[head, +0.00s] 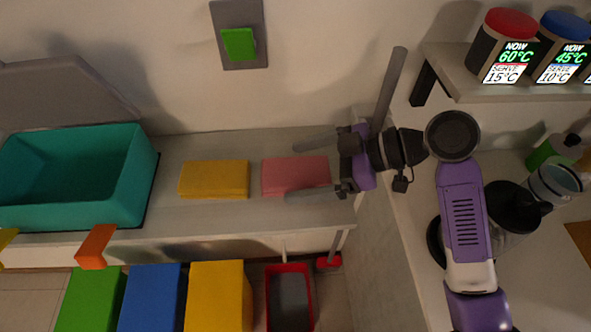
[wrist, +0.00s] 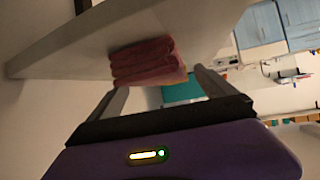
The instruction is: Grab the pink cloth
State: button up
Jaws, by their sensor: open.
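The pink cloth (head: 296,174) lies folded on the grey counter, to the right of a yellow cloth (head: 214,179). In the wrist view the pink cloth (wrist: 147,62) shows as a folded stack between the two fingers. My gripper (head: 301,170) is open. In the head view one finger is beyond the far side of the cloth and the other is along its near right edge. The palm is to the right of the cloth. I cannot tell whether the fingers touch the cloth.
A teal bin (head: 131,190) stands at the counter's left. A green switch (head: 238,44) is on the wall behind. Below the counter are green, blue and yellow (head: 218,298) boxes and a red-rimmed bin (head: 289,268). A shelf (head: 470,84) with dispensers is at upper right.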

jog(key=c, duration=1.4)
jog(key=shift+c, duration=0.2)
